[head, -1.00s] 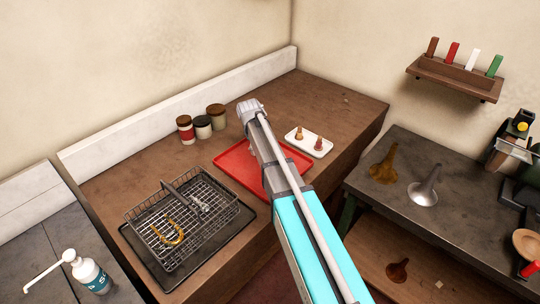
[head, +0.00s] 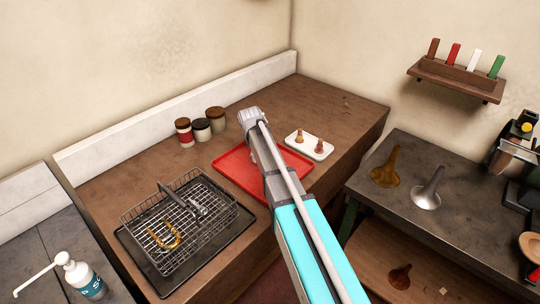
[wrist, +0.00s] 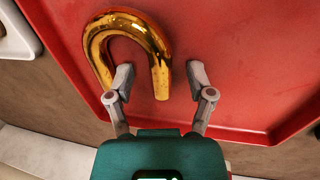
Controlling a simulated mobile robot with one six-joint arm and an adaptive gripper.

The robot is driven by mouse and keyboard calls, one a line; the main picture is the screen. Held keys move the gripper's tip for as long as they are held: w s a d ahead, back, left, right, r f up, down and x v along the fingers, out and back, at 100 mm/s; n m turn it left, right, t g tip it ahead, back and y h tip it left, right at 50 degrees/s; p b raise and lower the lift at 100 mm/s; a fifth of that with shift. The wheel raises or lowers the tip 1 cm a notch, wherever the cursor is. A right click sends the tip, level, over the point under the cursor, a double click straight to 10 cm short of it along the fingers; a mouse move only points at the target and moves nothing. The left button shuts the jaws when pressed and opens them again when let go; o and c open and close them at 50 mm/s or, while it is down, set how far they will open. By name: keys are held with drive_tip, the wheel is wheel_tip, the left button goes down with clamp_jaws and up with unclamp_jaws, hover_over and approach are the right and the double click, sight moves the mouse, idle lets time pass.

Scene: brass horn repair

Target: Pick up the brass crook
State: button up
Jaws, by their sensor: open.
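A shiny brass crook (wrist: 130,35), bent like a hook, lies on the red tray (wrist: 245,70) in the wrist view. My gripper (wrist: 160,77) is open. Its two fingers are apart, one inside the bend and one to the right of the straight leg. The leg's end lies between them, and I see no clear grip on it. In the head view the red tray (head: 232,165) is partly covered by my arm, which hides the gripper and this crook. Another curved brass piece (head: 176,240) lies in the wire basket.
The wire basket (head: 232,213) stands on a dark mat at the left. Lidded jars (head: 184,132) stand behind the tray. A white dish (head: 294,151) with small brown pieces is to its right. The far right of the wooden bench is clear.

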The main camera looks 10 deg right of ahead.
drive_tip(key=shift+c, duration=0.2)
clamp_jaws()
drive_tip(key=shift+r, duration=0.1)
wheel_tip(320, 180, up, 3)
drive_tip(key=p, duration=0.3)
drive_tip(key=s+a+r+p, duration=0.3)
drive_tip(key=s+r+p, duration=0.6)
drive_tip(key=s, duration=0.4)
drive_tip(key=shift+s+a+r+p, duration=0.25)
drive_tip(key=shift+r+p, duration=0.15)
drive_tip(key=shift+p, duration=0.1)
